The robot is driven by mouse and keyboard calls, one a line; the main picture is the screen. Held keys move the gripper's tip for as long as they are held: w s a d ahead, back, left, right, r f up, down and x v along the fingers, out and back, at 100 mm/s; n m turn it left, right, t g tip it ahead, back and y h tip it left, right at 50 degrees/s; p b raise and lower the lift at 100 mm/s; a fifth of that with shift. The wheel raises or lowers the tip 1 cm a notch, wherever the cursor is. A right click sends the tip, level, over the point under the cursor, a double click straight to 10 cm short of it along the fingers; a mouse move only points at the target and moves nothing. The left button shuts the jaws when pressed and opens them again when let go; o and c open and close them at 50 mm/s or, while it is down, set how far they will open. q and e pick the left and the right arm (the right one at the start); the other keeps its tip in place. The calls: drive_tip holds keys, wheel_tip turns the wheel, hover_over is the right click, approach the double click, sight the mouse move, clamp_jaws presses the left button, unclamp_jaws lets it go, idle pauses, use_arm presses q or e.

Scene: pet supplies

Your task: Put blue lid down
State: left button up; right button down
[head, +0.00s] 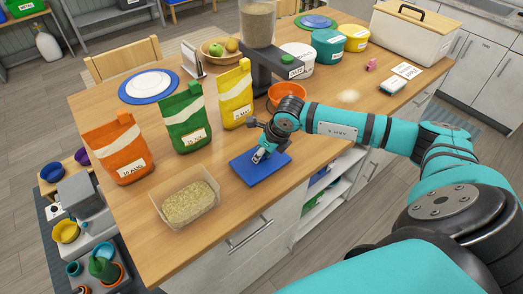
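The blue lid (264,174) is a flat rectangle near the front edge of the wooden table, right of an open clear container (186,203) filled with grain. My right gripper (259,157) comes in from the right and points down at the middle of the lid. Its fingertips are close together and appear shut on the lid's top, hiding that part. The lid looks level, at or just above the table; I cannot tell whether a small gap is left under it. My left gripper is not in view.
Orange (119,150), green (187,119) and yellow (236,96) bags stand behind. A grain dispenser (263,52) with an orange bowl (287,91) stands beyond my gripper. A blue-rimmed plate (149,86) lies back left. Bare wood (215,163) lies between container and lid.

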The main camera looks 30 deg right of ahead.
drive_tip(key=shift+f, duration=0.35)
drive_tip(key=shift+f, duration=0.15)
drive_tip(key=c, duration=1)
unclamp_jaws()
drive_tip(key=shift+c, duration=0.2)
